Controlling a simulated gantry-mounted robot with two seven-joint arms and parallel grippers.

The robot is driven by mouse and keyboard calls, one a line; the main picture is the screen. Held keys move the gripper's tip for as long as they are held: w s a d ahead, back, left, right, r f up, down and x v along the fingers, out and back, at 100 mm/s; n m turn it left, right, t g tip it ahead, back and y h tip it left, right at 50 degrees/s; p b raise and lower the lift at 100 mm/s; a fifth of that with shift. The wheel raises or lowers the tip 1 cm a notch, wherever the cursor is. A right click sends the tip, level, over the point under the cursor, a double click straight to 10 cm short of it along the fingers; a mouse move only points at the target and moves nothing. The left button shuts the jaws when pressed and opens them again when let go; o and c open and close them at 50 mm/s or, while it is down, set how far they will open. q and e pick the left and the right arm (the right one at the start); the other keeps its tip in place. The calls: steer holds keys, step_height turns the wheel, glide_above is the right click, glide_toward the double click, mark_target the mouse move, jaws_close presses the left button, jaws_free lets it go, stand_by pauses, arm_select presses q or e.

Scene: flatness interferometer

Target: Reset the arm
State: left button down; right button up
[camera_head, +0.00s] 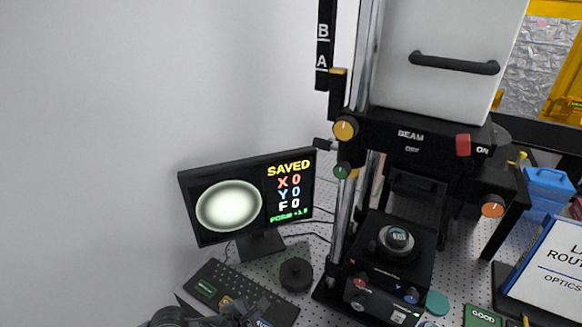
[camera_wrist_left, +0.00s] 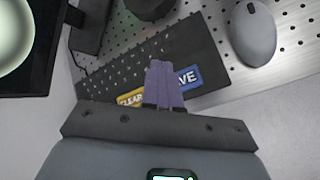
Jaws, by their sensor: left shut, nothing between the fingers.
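My left gripper (camera_wrist_left: 165,84) is shut and empty, its purple fingers pressed together over the black keyboard (camera_wrist_left: 150,65) in the left wrist view. The fingertips overlap the gap between a yellow CLEAR key (camera_wrist_left: 131,99) and a blue SAVE key, whose end letters show (camera_wrist_left: 190,77). I cannot tell whether they touch the keyboard. In the head view, part of my left arm shows at the bottom edge, over the near side of the keyboard (camera_head: 225,278). My right gripper is in neither view.
The monitor (camera_head: 292,166) reads SAVED, with X, Y and F at 0. The interferometer (camera_head: 385,275) stands at the right, with a round part on its stage (camera_head: 396,240). A black knob (camera_head: 296,273) is right of the keyboard.

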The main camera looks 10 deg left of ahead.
arm_select(q)
steer(key=s+d+n, duration=0.3)
steer(key=s+n, duration=0.2)
steer(key=n, duration=0.6)
steer(key=s+d+n, duration=0.4)
steer(key=s+n, duration=0.2)
steer(key=n, duration=0.6)
steer(key=s+a+f+n+g+y, duration=0.1)
steer(key=s+a+f+n+g, duration=0.2)
steer(key=s+a+n, duration=0.65)
steer(key=s+a+f+n+g+y, duration=0.1)
steer(key=s+a+f+n+g, duration=0.15)
steer(key=s+n, duration=0.75)
steer(key=w+r+n+p, duration=0.1)
steer(key=w+r+p, duration=0.1)
steer(key=r+p, duration=0.9)
steer(key=w+r+n+p, duration=0.2)
steer(key=r+p, duration=0.9)
steer(key=shift+a+r, duration=0.15)
steer(key=shift+a, duration=0.1)
steer(key=shift+n, duration=0.25)
